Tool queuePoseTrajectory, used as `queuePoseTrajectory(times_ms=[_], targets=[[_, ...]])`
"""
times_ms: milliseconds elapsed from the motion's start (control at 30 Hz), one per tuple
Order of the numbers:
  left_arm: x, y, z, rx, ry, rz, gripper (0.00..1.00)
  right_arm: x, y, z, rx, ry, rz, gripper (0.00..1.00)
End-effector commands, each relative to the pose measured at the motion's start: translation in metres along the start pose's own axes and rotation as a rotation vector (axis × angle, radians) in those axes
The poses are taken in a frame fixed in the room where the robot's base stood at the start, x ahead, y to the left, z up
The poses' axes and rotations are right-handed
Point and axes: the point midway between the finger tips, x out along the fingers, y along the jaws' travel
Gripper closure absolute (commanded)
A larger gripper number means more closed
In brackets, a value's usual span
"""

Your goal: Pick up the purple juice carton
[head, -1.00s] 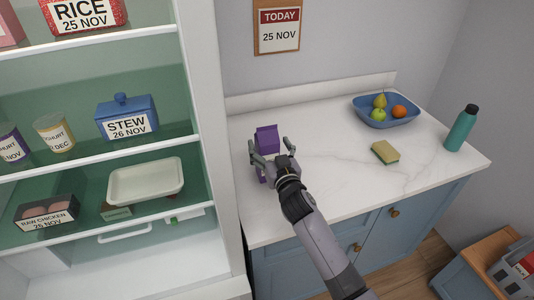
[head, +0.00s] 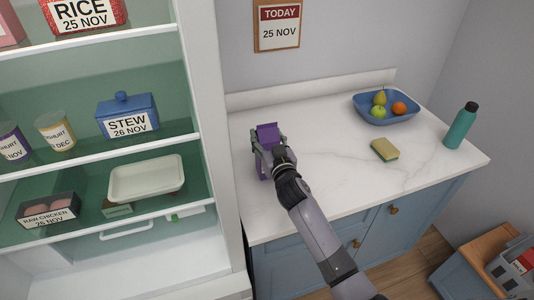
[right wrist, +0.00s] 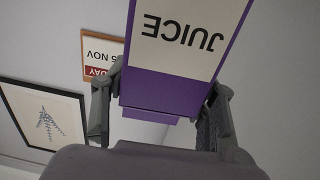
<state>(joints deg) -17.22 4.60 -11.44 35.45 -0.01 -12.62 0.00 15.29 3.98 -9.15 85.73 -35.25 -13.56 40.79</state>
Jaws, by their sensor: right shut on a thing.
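The purple juice carton (head: 267,133) stands upright at the left end of the white counter, close to the fridge's side. My right gripper (head: 268,144) is shut on it, with a finger on either side. In the right wrist view the carton (right wrist: 180,85) appears upside down with its white JUICE label, between the two fingers of the right gripper (right wrist: 160,105). The gripper and arm hide part of the carton in the head view. I cannot tell whether its base touches the counter. My left gripper is not in view.
The open fridge (head: 222,150) with shelves of food stands directly left of the carton. The counter between carton and sponge is clear.

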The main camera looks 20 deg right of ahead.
Motion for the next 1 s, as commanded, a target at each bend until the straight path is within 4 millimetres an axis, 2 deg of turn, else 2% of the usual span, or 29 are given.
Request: queuePoseTrajectory(times_ms=[67,633,1000], targets=[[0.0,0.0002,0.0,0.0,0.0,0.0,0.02,-0.0001,-0.0001,0.0001,-0.001,0.0,0.0,0.61],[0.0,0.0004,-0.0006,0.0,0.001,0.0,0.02,-0.0001,-0.0001,0.0002,-0.002,0.0,0.0,0.99],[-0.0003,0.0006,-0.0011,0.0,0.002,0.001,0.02,0.0004,-0.0004,-0.0037,-0.001,0.006,-0.002,1.0]])
